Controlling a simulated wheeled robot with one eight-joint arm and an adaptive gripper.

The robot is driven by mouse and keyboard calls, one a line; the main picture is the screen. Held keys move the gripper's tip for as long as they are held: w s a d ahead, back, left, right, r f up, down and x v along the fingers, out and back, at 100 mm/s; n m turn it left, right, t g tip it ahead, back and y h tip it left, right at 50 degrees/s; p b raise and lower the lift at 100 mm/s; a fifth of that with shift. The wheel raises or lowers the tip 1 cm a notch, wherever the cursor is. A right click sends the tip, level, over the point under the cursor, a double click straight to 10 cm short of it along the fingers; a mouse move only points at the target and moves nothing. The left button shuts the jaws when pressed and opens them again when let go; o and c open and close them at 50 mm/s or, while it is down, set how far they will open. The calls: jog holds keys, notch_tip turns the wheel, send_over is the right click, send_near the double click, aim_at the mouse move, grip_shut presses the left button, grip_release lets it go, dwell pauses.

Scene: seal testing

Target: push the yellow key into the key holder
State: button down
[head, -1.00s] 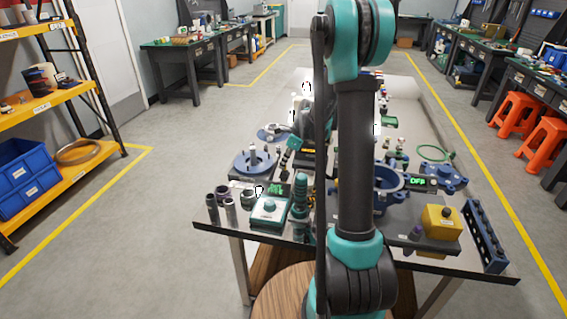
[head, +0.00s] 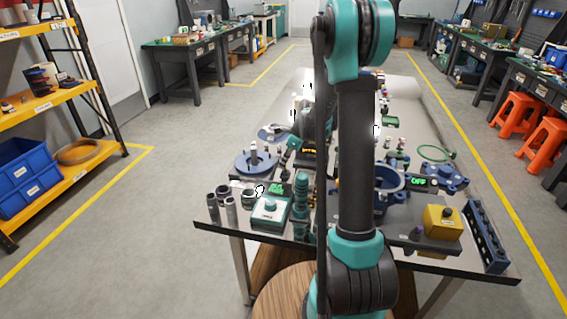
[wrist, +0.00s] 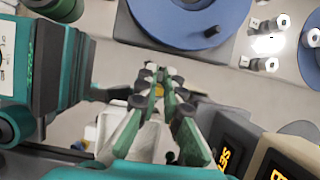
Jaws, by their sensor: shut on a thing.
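In the wrist view my gripper (wrist: 158,84) has its green and pale fingers closed together near the picture's middle. A small yellow piece (wrist: 159,91) shows between the fingertips; it appears to be the yellow key, mostly covered by the fingers. I cannot pick out the key holder for certain in either view. In the head view my own arm stands in front of the middle of the bench and hides much of what is there, and I cannot make out the fingertips.
The bench (head: 225,235) is crowded. A blue round flange (wrist: 190,18) is at the top of the wrist view, with metal posts (wrist: 265,64) to its right. Dark boxes with lit displays (wrist: 236,153) are close at lower right. A teal device (wrist: 62,75) is at left.

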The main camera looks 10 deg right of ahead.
jog(key=shift+f, duration=0.3)
jog(key=c, duration=1.6)
grip_release()
jog(key=shift+r, duration=0.1)
jog(key=shift+r, duration=2.4)
